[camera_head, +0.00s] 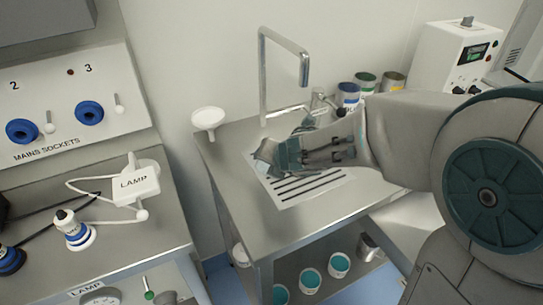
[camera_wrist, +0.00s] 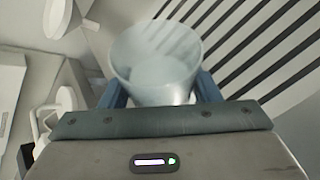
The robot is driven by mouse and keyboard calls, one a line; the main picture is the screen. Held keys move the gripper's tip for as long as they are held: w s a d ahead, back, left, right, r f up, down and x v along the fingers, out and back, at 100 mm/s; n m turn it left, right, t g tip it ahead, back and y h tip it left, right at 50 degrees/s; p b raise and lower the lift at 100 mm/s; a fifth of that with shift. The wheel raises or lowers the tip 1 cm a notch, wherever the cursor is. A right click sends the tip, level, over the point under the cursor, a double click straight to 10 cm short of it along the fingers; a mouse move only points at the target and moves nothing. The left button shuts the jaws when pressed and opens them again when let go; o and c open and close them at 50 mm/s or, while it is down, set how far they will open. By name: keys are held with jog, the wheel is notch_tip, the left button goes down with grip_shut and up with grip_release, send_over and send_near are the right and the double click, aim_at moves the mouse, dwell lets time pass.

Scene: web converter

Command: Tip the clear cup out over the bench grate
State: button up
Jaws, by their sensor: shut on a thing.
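The clear cup (camera_wrist: 157,62) sits between the two blue fingers of my gripper (camera_wrist: 160,92) in the wrist view. The gripper is shut on it. The cup's open rim faces away from my palm; I cannot tell whether it holds anything. In the head view my gripper (camera_head: 266,160) is over the left part of the bench grate (camera_head: 300,187), and the cup is hard to make out there. The slotted grate also shows in the wrist view (camera_wrist: 262,42), to the right of and beyond the cup.
A tall metal tap (camera_head: 264,75) stands behind the grate. Several labelled tins (camera_head: 347,96) stand at the back right. The lamp panel bench (camera_head: 110,235) is on the left. Several teal-filled pots (camera_head: 311,279) stand underneath.

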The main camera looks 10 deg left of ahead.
jog(key=shift+s+a+f+m+g+y+p, duration=0.1)
jog(key=shift+f+m+g+y+p, duration=0.45)
jog(key=shift+p, duration=0.95)
jog(key=shift+r+m+g+y+p, duration=0.65)
jog(key=shift+r+g+y+p, duration=0.45)
jog(key=shift+p, duration=2.4)
jog(key=shift+w+d+r+m+g+y+p, duration=0.25)
jog(key=shift+g+y+p, duration=0.2)
jog(key=shift+p, duration=1.15)
jog(key=shift+w+d+r+m+g+y+p, duration=0.1)
jog(key=shift+r+m+g+y+p, duration=0.35)
jog(key=shift+p, duration=1.1)
jog(key=shift+a+f, duration=0.1)
jog(key=shift+f, duration=0.15)
